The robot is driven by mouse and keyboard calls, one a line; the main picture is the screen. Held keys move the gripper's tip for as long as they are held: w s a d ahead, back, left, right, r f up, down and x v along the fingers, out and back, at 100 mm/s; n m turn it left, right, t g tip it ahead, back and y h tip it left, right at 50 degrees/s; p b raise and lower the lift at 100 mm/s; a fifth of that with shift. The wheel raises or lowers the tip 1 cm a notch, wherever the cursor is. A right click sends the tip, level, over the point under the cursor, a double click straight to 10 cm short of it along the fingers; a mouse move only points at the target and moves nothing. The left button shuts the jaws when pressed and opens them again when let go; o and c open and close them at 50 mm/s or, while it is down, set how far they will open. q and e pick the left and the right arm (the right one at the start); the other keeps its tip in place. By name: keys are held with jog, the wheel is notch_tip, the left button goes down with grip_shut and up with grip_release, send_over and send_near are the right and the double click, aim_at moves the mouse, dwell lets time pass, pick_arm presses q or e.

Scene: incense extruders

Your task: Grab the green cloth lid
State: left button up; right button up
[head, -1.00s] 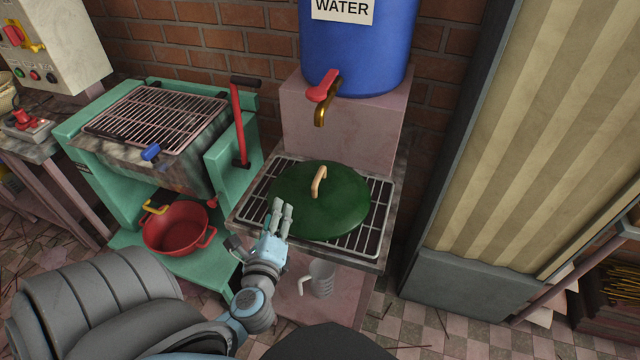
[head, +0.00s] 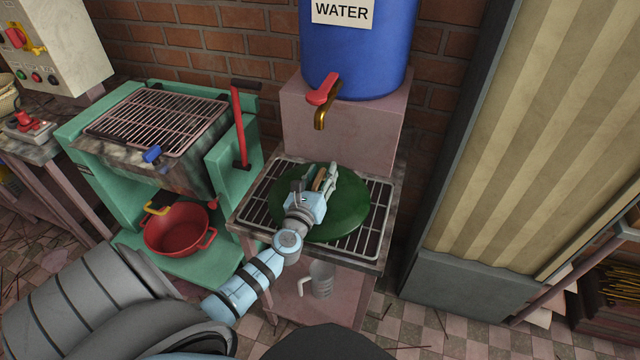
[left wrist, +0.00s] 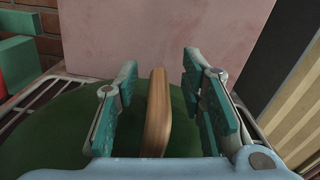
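The green lid (head: 350,212) is round with a light wooden handle (head: 318,178) on top. It rests on the metal rack under the water tap. My left gripper (head: 326,180) is over the lid at its handle. In the left wrist view the handle (left wrist: 157,112) stands between the two open fingers of my left gripper (left wrist: 160,95), with a gap on each side. The green lid (left wrist: 65,130) shows below and behind the fingers. Part of the lid is hidden by my gripper. My right gripper is not in view.
The rack (head: 376,222) sits on a pink stand below the brass tap (head: 321,116) of the blue water barrel (head: 357,55). A clear jug (head: 321,281) stands on the lower shelf. A red pot (head: 176,230) and a green press frame (head: 232,180) are at the left.

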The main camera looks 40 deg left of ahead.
pick_arm(q)
jog(key=shift+w+a+f, duration=0.1)
jog(key=shift+w, duration=0.1)
grip_shut()
jog(key=shift+s, duration=0.1)
